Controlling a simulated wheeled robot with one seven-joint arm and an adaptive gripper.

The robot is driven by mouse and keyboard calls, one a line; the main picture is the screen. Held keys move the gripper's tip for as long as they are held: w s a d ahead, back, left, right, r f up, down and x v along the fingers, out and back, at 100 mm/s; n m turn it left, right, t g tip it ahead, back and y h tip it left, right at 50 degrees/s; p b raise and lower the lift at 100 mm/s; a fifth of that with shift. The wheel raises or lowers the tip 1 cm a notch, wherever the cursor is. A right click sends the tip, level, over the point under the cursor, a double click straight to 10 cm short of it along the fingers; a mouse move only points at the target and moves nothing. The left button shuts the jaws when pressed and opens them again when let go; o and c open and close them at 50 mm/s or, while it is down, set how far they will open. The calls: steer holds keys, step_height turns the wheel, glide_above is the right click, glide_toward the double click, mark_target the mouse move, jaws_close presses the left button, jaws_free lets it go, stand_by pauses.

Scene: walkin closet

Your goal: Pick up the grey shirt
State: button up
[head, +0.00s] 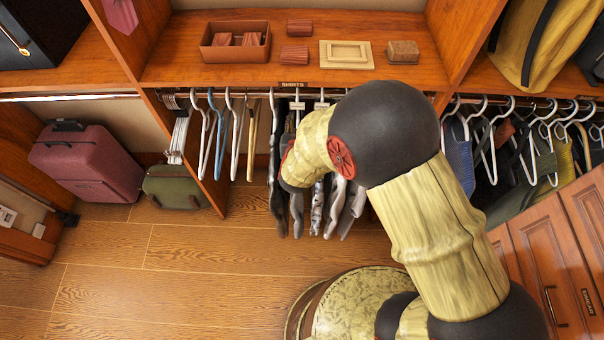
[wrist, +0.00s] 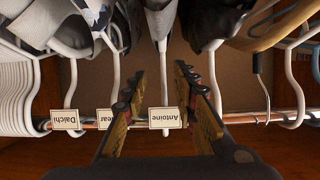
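Several grey and dark garments hang close together in the middle bay in the head view, with one light grey garment (head: 337,205) at the right of the group. I cannot tell for sure which one is the grey shirt. In the head view my arm hides my gripper.
More tagged hangers, "Daichi" (wrist: 66,119) among them, crowd the hanging rail (wrist: 262,117). The shelf above holds a brown tray (head: 235,54) and small boxes. A maroon suitcase (head: 88,165) and green bag (head: 172,188) stand left. Wooden drawers (head: 560,250) stand right. The left floor is clear.

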mark_target(298, 113)
steer(key=b+x, duration=0.1)
steer(key=x, duration=0.2)
steer(key=b+x, duration=0.1)
steer(key=x, duration=0.2)
steer(key=shift+w+a, duration=0.25)
steer(key=shift+c, duration=0.9)
jaws_close()
steer(key=shift+r, duration=0.1)
